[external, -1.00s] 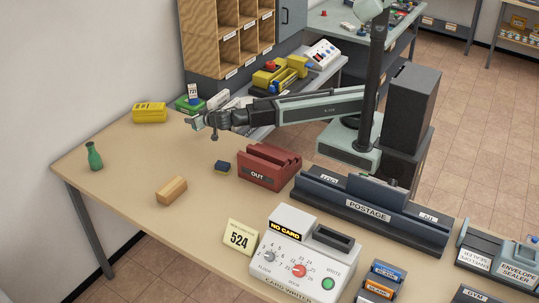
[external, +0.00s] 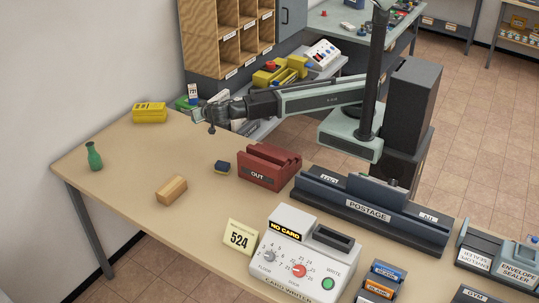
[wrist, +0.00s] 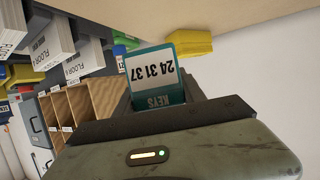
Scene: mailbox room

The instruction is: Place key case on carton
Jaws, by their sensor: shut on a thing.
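My gripper (wrist: 165,100) is shut on the key case (wrist: 153,78), a teal case with a white label reading "24 31 37" and "KEYS", upside down in the wrist view. In the external view my gripper (external: 207,118) is above the table's far edge; the case is too small to tell there. No thing is clearly marked as the carton. A plain tan block-like box (external: 172,190) lies on the table, front left of my gripper. A yellow box (external: 149,112) lies at the table's back left and shows beyond the jaws in the wrist view (wrist: 188,43).
A green vase (external: 94,157) stands at the left. A small dark blue block (external: 222,167) and the red OUT rack (external: 268,168) are in front of my gripper. Wooden pigeonholes (external: 240,35) rise behind. The table's left middle is mostly clear.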

